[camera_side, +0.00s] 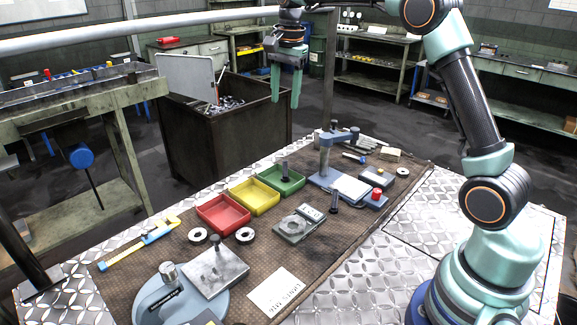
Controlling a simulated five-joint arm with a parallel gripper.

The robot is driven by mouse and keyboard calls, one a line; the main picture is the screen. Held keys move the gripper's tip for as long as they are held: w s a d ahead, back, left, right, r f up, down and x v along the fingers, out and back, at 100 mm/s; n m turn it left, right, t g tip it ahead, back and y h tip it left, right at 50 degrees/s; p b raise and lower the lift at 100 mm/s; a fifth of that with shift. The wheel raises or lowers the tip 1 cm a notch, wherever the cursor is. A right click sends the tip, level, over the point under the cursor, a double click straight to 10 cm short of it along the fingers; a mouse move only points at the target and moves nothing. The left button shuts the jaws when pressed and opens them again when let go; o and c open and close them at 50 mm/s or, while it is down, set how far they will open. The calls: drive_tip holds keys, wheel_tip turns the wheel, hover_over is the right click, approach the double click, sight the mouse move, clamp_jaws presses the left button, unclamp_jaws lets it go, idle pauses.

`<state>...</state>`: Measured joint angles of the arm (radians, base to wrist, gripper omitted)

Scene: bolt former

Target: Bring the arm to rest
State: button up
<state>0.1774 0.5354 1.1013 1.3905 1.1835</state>
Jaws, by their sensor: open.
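My gripper (285,84) is at the top middle of the view, with its two green fingers pointing down and apart. Nothing is between the fingers. It hangs high in the air, in front of a dark metal bin as the picture shows it, and well clear of the workbench mat (330,258). My arm reaches up from the right side of the bench and over to the gripper. The top of the wrist is partly cut off by the frame.
Red (223,213), yellow (254,197) and green (281,180) trays stand in a row on the mat. A grey-blue stand (325,158) rises behind them. A round blue-grey fixture (182,297) is at the front. A dark scrap bin (232,134) stands behind the bench.

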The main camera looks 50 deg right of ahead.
drive_tip(key=s+a+r+n+t, duration=0.1)
drive_tip(key=s+a+r+n, duration=0.1)
drive_tip(key=s+a+n, duration=0.3)
drive_tip(key=s+a+r+n+t, duration=0.1)
drive_tip(key=s+r+n, duration=0.15)
drive_tip(key=s, duration=0.45)
drive_tip(key=s+a+f+n+t, duration=0.2)
drive_tip(key=s+a+f+n, duration=0.1)
drive_tip(key=s+f+n, duration=0.3)
drive_tip(key=s+n, duration=0.2)
drive_tip(key=s, duration=0.2)
drive_tip(key=shift+s, duration=0.35)
